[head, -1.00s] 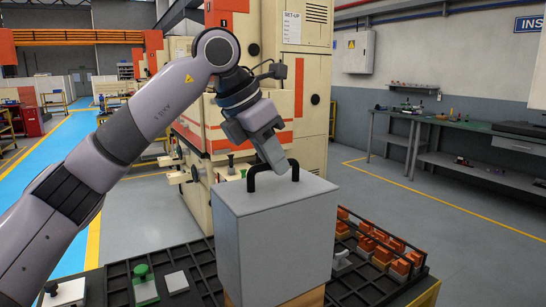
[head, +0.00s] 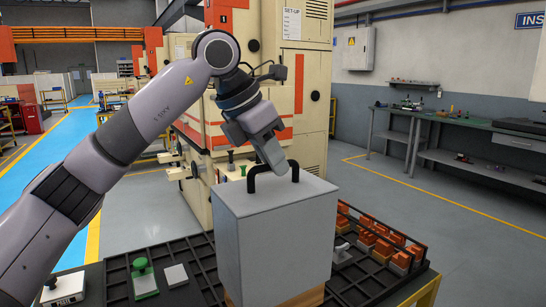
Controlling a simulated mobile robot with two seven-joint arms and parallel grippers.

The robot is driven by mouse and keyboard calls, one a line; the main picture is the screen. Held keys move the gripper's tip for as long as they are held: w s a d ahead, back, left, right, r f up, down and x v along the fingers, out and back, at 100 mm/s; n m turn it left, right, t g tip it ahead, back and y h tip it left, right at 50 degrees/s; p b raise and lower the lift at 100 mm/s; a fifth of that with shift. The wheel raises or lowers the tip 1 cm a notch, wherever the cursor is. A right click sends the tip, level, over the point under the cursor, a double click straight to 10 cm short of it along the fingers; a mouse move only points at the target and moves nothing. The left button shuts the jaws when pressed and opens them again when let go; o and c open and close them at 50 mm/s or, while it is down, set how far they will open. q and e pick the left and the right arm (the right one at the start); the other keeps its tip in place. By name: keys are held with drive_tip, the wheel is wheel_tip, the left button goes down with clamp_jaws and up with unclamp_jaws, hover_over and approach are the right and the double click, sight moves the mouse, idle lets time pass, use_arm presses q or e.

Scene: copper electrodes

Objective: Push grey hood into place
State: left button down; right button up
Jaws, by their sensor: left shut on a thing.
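The grey hood (head: 277,232) is a box with a black handle (head: 252,177) on its top. It stands upright over a wooden block (head: 300,299), whose lower part shows below the hood's bottom edge. My left gripper (head: 277,166) comes down from above and is shut on the hood's handle. The fingertips partly cover the handle. What is inside the hood is hidden. My right gripper is not in view.
A black divided tray (head: 205,283) lies around the hood. Orange copper pieces (head: 385,246) sit in its right part. A green-based piece (head: 143,280) and a small grey plate (head: 176,276) are at left. A large cream machine (head: 300,95) stands behind.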

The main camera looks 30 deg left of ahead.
use_arm(q)
drive_tip(key=shift+f, duration=0.25)
drive_tip(key=c, duration=1.1)
unclamp_jaws()
drive_tip(key=shift+o, duration=0.2)
drive_tip(key=v, duration=0.7)
drive_tip(key=shift+r, duration=0.15)
